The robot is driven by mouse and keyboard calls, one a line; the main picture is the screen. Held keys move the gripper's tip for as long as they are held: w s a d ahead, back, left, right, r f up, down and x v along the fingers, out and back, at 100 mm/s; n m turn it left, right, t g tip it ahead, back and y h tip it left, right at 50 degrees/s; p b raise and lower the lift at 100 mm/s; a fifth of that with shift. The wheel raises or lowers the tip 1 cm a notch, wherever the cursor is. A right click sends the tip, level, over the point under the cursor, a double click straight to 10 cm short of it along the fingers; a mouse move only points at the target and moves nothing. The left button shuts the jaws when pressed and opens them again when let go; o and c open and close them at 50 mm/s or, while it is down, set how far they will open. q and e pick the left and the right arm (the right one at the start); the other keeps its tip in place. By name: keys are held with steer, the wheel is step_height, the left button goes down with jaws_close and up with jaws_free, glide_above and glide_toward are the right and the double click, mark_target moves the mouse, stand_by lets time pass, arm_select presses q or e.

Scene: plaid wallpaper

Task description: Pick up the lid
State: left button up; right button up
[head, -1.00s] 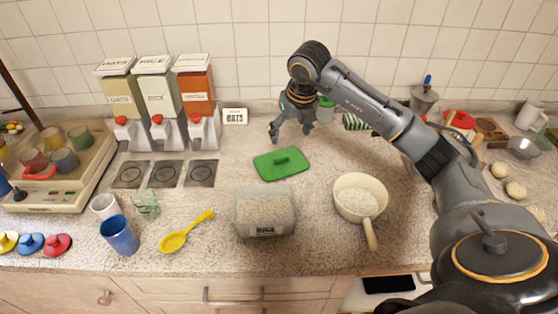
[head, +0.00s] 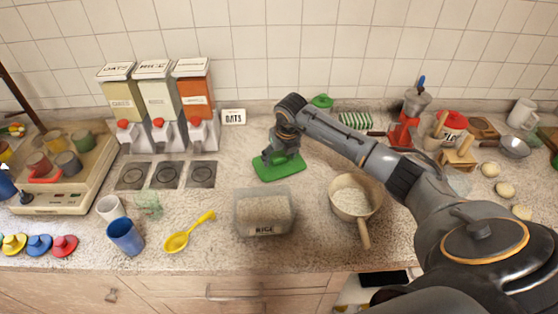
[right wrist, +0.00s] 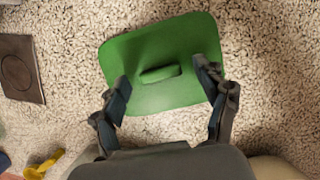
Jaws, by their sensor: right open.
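The green lid (head: 290,168) lies flat on the speckled counter behind the rice container. It also shows in the right wrist view (right wrist: 150,47), with its raised bar handle (right wrist: 160,74) in the middle. My right gripper (head: 270,157) is over the lid's left part in the head view. In the right wrist view my right gripper (right wrist: 165,80) is open, its two fingers on either side of the handle, with nothing between them but the handle. I cannot tell whether the fingertips touch the lid. My left gripper is not in view.
An open clear rice container (head: 264,228) stands in front of the lid. A pan of white grains (head: 352,190) is to its right, a yellow scoop (head: 185,235) to the left. Several dispensers (head: 158,95) stand at the back left.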

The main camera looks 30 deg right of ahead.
steer(key=shift+f, duration=0.15)
steer(key=c, duration=1.3)
steer(key=shift+r, duration=0.2)
